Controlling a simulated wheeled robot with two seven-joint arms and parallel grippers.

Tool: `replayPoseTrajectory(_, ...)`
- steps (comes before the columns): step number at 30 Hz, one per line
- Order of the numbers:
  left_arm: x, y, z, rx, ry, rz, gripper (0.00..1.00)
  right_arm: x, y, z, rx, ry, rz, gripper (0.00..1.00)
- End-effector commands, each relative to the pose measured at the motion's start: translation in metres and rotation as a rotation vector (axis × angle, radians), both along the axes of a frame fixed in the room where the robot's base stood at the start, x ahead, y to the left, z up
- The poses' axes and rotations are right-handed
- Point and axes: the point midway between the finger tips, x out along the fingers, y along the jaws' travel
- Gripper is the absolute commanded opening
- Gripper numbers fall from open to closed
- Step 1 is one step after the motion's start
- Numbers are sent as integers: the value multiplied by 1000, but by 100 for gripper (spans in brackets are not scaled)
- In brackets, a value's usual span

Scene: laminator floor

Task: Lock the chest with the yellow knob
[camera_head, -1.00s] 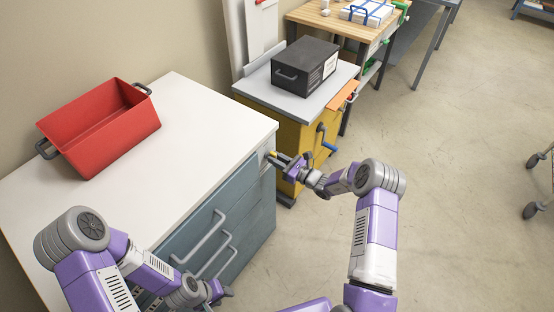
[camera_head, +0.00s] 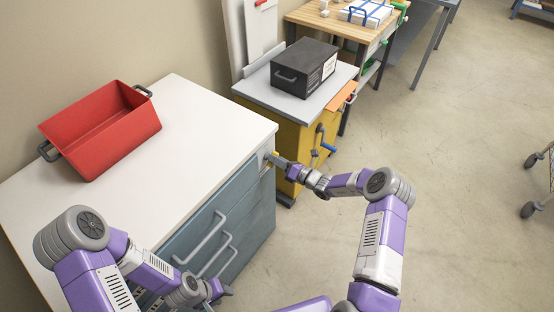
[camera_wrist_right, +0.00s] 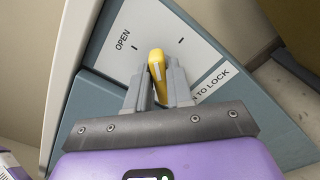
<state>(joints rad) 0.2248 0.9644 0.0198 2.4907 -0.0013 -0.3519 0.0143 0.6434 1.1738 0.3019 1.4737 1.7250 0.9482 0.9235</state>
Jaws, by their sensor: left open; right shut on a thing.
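The blue-grey chest (camera_head: 232,215) with a white top stands at the left, with several drawer handles on its front. The yellow knob (camera_wrist_right: 157,62) is on a pale plate (camera_wrist_right: 140,27) at the chest's upper front corner. The plate reads "OPEN", and part of "TO LOCK" shows. My right gripper (camera_wrist_right: 160,75) is shut on the yellow knob, one finger on each side of it. In the head view my right gripper (camera_head: 274,160) reaches the chest's right end and mostly hides the knob. My left gripper (camera_head: 222,291) is open and empty, low before the drawers.
A red bin (camera_head: 100,130) with dark handles sits on the chest top. A yellow cabinet (camera_head: 289,135) with a blue-handled crank stands just beyond, bearing a black box (camera_head: 305,68).

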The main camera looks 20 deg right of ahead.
Motion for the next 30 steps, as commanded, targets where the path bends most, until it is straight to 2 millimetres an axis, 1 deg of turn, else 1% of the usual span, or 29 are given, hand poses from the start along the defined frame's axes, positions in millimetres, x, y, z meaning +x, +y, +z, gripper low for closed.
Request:
replayPoseTrajectory(18, 0, 0, 9, 0, 0, 0, 43, 1, -2, -4, 446, 349, -1, 0)
replayPoseTrajectory(24, 0, 0, 10, 0, 0, 0, 43, 1, -2, -5, 550, 431, -1, 0)
replayPoseTrajectory(30, 0, 0, 10, 0, 0, 0, 43, 1, -2, -5, 617, 482, 0, 0)
